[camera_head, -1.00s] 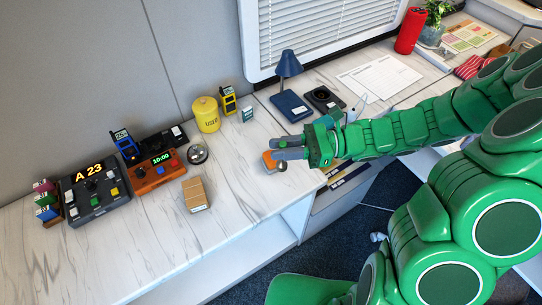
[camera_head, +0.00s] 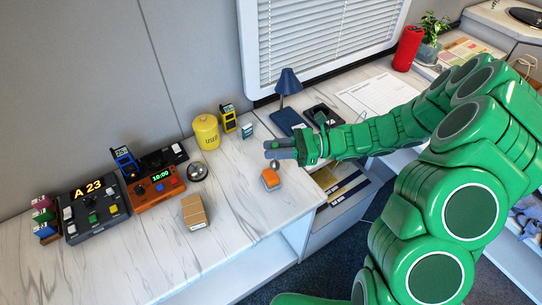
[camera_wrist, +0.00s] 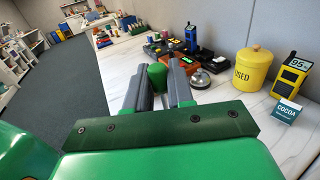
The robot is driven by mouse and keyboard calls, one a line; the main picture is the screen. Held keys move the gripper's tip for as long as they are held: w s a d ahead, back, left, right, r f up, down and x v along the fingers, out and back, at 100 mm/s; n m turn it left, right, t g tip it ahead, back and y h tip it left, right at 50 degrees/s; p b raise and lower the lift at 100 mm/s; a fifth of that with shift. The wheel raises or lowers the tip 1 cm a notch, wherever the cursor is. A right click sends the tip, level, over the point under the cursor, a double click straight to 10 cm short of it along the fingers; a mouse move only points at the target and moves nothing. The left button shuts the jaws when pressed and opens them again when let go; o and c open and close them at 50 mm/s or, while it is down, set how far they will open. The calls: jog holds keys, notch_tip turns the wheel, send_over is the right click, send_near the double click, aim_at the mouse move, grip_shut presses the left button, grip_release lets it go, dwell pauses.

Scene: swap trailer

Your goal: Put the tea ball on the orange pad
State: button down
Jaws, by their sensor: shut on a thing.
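My gripper (camera_head: 281,147) is shut on the tea ball (camera_head: 275,163), a small silvery ball showing just below the fingertips in the head view. In the wrist view, my fingers (camera_wrist: 160,92) close around a green knob (camera_wrist: 157,75), seemingly the tea ball's top; the ball itself is hidden there. The orange pad (camera_head: 271,179) is a small orange block on the marble counter, near its front edge. The tea ball shows just above the pad's far edge in the head view. I cannot tell whether they touch. The pad is not visible in the wrist view.
A cardboard box (camera_head: 194,211), a service bell (camera_head: 198,171) and an orange clock unit (camera_head: 156,190) stand to the left. A yellow canister (camera_head: 205,132) and a blue lamp (camera_head: 287,95) stand behind. The counter (camera_head: 240,200) is clear around the pad.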

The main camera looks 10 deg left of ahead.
jog(key=shift+w+a+f, duration=0.3)
jog(key=shift+w+f, duration=0.3)
jog(key=shift+f, duration=0.7)
jog(key=shift+w+a+f, duration=0.35)
jog(key=shift+w+f, duration=0.25)
jog(key=shift+f, duration=0.7)
jog(key=shift+w+a+f, duration=0.3)
jog(key=shift+w+f, duration=0.3)
jog(key=shift+f, duration=0.7)
jog(key=shift+f, duration=0.2)
jog(key=c, duration=1)
grip_release()
jog(key=shift+r, duration=0.1)
jog(key=shift+d+r, duration=0.1)
jog(key=v, duration=1.2)
jog(key=shift+r, duration=0.1)
